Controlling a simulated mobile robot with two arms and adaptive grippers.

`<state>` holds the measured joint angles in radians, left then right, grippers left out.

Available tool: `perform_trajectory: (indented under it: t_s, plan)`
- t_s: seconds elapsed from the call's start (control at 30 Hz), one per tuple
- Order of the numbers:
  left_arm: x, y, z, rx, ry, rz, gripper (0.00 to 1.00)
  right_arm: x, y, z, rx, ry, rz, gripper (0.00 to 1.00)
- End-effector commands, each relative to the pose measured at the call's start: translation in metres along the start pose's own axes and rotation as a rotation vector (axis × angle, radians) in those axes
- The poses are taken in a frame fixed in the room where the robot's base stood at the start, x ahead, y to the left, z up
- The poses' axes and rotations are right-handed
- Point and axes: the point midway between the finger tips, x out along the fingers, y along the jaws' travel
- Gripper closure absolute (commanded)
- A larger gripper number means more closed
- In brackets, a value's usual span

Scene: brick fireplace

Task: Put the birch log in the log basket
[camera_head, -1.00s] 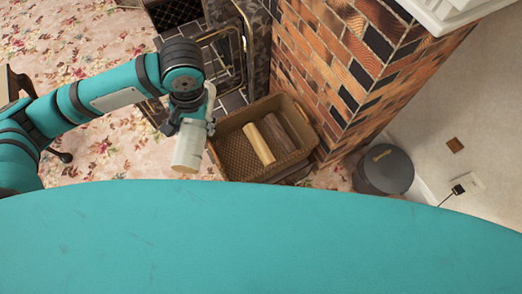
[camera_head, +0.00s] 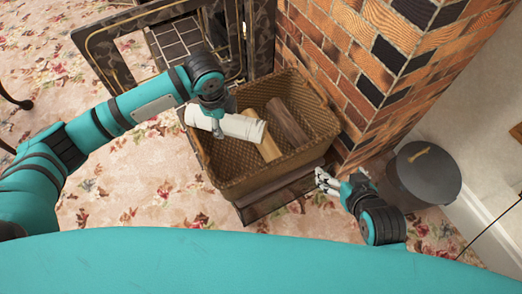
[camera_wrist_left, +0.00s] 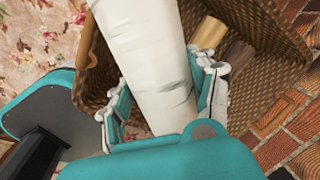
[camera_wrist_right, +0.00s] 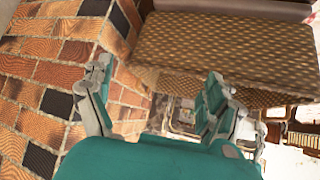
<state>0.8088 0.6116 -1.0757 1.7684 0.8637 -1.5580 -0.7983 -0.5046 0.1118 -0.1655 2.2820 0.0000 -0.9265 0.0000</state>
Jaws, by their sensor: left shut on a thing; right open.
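The birch log (camera_head: 238,126) is white and lies across the left part of the log basket's opening in the head view. My left gripper (camera_head: 214,112) is shut on it; the left wrist view shows the log (camera_wrist_left: 155,60) between both fingers (camera_wrist_left: 165,100). The log basket (camera_head: 270,172) is brown woven wicker, with a pale log (camera_head: 268,150) and a dark log (camera_head: 287,122) inside. Whether the birch log touches the basket cannot be told. My right gripper (camera_head: 328,181) is open and empty, beside the basket's right front corner.
A brick fireplace wall (camera_head: 345,65) rises behind and right of the basket. A dark lidded bucket (camera_head: 428,180) stands at the right. A framed fire screen (camera_head: 115,60) stands at the back left. Floral carpet (camera_head: 130,210) is clear at the left.

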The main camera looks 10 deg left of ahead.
Motion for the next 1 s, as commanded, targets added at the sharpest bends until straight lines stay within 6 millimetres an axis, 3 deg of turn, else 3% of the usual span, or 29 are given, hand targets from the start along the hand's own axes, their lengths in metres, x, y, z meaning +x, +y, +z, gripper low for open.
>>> perform_trajectory:
  t_s: [0.03,0.2,0.5,0.67,1.0]
  plan:
    - [0.015,-0.006,0.000,0.060,0.011,-0.004,0.97,-0.005,0.000,-0.004,0.000,0.034,0.001,0.11]
    - [0.035,-0.014,0.000,0.310,0.055,0.004,0.97,-0.030,0.000,-0.025,0.000,0.083,0.001,0.11]
    - [0.072,-0.006,0.003,0.693,0.116,0.003,0.97,-0.032,0.000,-0.027,0.000,0.084,0.001,0.11]
    - [0.084,-0.002,0.004,0.769,0.128,0.003,0.97,-0.030,-0.001,-0.032,0.000,0.112,-0.001,0.11]
    - [0.129,0.005,0.004,0.777,0.128,0.003,0.97,-0.038,-0.011,-0.103,-0.002,0.503,-0.024,0.11]
